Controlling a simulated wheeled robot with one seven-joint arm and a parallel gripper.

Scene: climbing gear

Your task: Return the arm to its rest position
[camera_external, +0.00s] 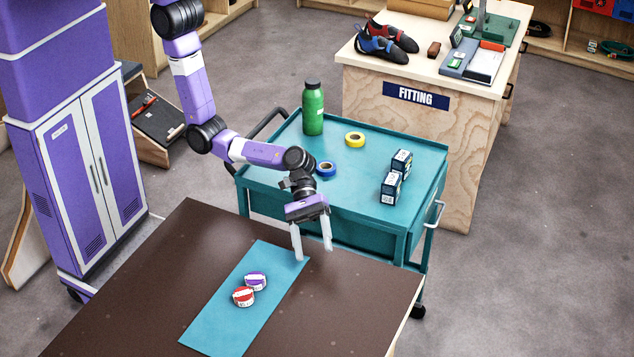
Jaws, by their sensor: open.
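My gripper (312,249) is open and empty. Its two pale fingers point down near the far end of the teal mat (213,332), close to the far edge of the brown table (140,262). My purple arm (200,95) reaches from the upper left, bends at the elbow and extends right toward the table and cart. A purple-and-white roll (256,281) and a red-and-white roll (243,297) lie side by side on the mat, to the lower left of the fingers and apart from them.
Behind the gripper stands a teal cart (395,150) with a green bottle (313,108), a yellow tape roll (355,139), a blue tape roll (326,169) and small dark boxes (391,187). A wooden fitting counter (420,150) with climbing shoes (385,42) is farther back. The table's right side is clear.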

